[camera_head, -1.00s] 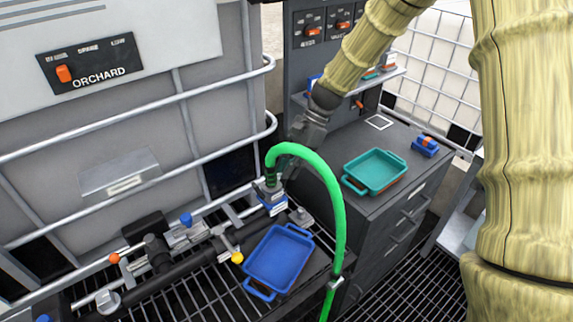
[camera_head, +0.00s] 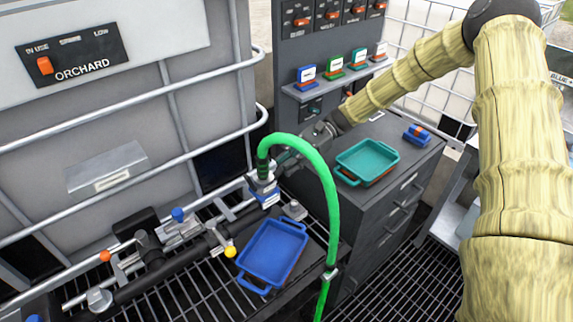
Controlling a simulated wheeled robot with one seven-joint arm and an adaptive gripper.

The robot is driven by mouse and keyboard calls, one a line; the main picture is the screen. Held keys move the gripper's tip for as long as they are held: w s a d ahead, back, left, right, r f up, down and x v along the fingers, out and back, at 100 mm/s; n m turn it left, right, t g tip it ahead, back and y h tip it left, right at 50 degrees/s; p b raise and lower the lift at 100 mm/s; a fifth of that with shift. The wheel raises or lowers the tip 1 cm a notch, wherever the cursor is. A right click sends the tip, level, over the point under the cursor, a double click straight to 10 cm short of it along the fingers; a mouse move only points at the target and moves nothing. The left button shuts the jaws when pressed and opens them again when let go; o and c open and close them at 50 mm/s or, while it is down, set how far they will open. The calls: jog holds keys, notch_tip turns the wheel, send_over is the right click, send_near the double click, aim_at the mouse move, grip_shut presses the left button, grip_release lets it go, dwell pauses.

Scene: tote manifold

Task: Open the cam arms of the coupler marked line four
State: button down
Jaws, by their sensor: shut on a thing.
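The coupler (camera_head: 263,182) is a grey metal fitting at the lower end of the looping green hose (camera_head: 328,190). A blue tag with a white label (camera_head: 267,197) hangs at its front; its marking is too small to read. My gripper (camera_head: 277,167) reaches in from the right, tilted down, with its fingers at the coupler's right side. It is shut on part of the coupler. The hose crosses in front of the fingers, so I cannot tell exactly which part is held or how the cam arms stand.
A blue tray (camera_head: 272,252) sits on the grating below the coupler. A teal tray (camera_head: 366,160) and a blue-orange block (camera_head: 417,136) sit on the grey cabinet (camera_head: 330,215). The dark manifold pipe (camera_head: 180,262) and the caged tote's rails (camera_head: 130,154) lie to the left.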

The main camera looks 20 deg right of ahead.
jog(key=shift+d+f+y+b, duration=0.15)
jog(key=shift+f+y+b, duration=0.25)
jog(key=shift+y, duration=0.3)
jog(key=shift+r, duration=0.1)
jog(key=c, duration=1.4)
grip_release()
jog(key=shift+o, duration=0.2)
jog(key=shift+w+d, duration=0.1)
jog(key=v, duration=1.2)
jog(key=shift+g, duration=0.3)
jog(key=shift+w, duration=0.1)
